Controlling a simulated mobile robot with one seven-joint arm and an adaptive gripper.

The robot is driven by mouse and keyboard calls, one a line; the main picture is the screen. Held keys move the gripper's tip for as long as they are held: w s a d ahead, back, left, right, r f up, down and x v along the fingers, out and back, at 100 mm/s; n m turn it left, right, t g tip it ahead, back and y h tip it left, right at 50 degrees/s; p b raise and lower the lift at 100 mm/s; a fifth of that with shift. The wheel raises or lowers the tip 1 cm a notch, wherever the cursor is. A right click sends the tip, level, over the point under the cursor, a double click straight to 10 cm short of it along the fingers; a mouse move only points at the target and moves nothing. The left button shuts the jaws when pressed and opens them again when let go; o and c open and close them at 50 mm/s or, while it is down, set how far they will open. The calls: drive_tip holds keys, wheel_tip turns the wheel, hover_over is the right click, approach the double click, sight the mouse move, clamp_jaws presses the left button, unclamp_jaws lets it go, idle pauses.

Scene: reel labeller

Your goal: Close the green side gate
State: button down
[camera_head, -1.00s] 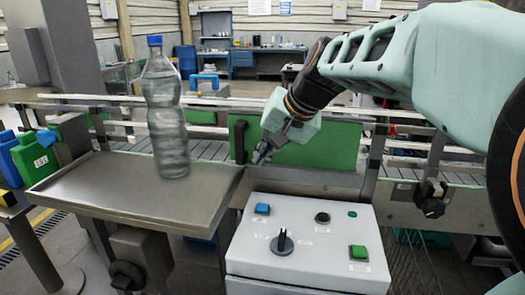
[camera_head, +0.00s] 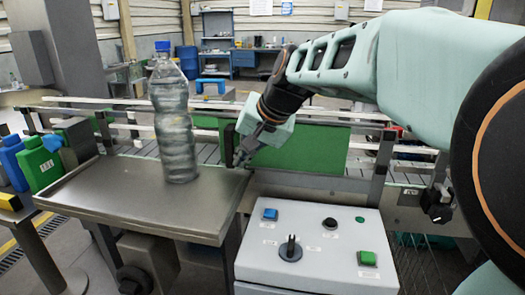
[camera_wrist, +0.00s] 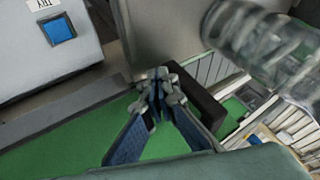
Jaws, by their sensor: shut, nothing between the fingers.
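The green side gate (camera_head: 310,150) is a flat green panel along the conveyor, behind the grey control box. A dark upright bar (camera_head: 228,146) stands near its left end. A gap shows between the gate's right end and the grey post (camera_head: 380,165). My gripper (camera_head: 238,160) is shut and empty, in front of the gate's left part, just right of the bar. In the wrist view, my gripper's fingertips (camera_wrist: 162,76) are close beside the dark bar (camera_wrist: 205,100), with the green panel (camera_wrist: 60,150) behind; I cannot tell whether they touch the bar.
A clear bottle (camera_head: 173,120) with a blue cap stands upright on the metal table (camera_head: 110,195), left of my gripper. The control box (camera_head: 315,225) with buttons and a knob is below my arm. Green and blue jugs (camera_head: 38,162) stand at far left.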

drive_tip(key=a, duration=0.3)
drive_tip(key=w+a+p, duration=0.1)
drive_tip(key=a, duration=0.1)
drive_tip(key=shift+d, duration=0.15)
